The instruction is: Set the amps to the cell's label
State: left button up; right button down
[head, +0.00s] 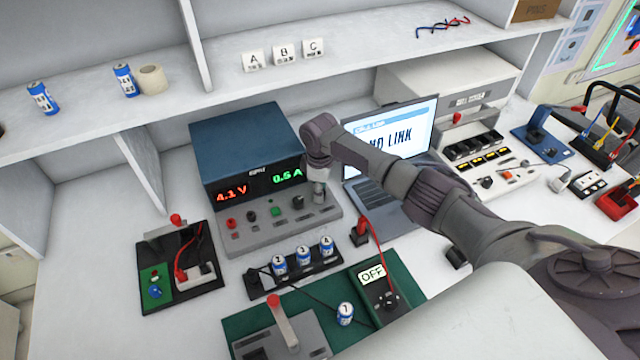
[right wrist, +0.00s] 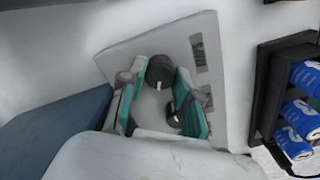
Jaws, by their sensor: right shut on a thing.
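The blue power supply (head: 250,150) stands mid-table. Its display (head: 258,182) reads 4.1 V in red and what looks like 0.5 A in green. My right gripper (head: 318,192) reaches down to the right part of its grey front panel (head: 265,235). In the right wrist view, its teal fingers (right wrist: 157,88) are shut on a black knob (right wrist: 160,70) with a white mark. Another dark knob (right wrist: 174,121) shows partly. Blue-and-white cells stand in a black holder (head: 262,283). One cell (head: 345,313) stands on the green mat (head: 240,326). My left gripper is out of view.
A laptop (head: 400,135) reading "NO LINK" stands behind my right arm. A meter (head: 380,290) reading OFF and a red-handled lever device (head: 283,325) are in front. A switch board (head: 175,265) is left. The shelf holds cells (head: 43,97) and A, B, C blocks (head: 284,52).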

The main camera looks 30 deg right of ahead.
jog(key=m+p, duration=0.2)
jog(key=m, duration=0.2)
jog(key=shift+r+m+p, duration=0.15)
jog(key=shift+m+p, duration=0.15)
jog(key=m+p, duration=0.2)
jog(key=m, duration=0.2)
jog(key=shift+m, duration=0.3)
jog(key=m+p, duration=0.1)
jog(key=m, duration=0.3)
jog(key=shift+m, duration=0.3)
jog(key=shift+w+d+m+p, duration=0.1)
jog(key=shift+m+p, duration=0.45)
jog(key=shift+m, duration=1.65)
jog(key=c, duration=0.8)
grip_release()
notch_tip(320, 180, up, 12)
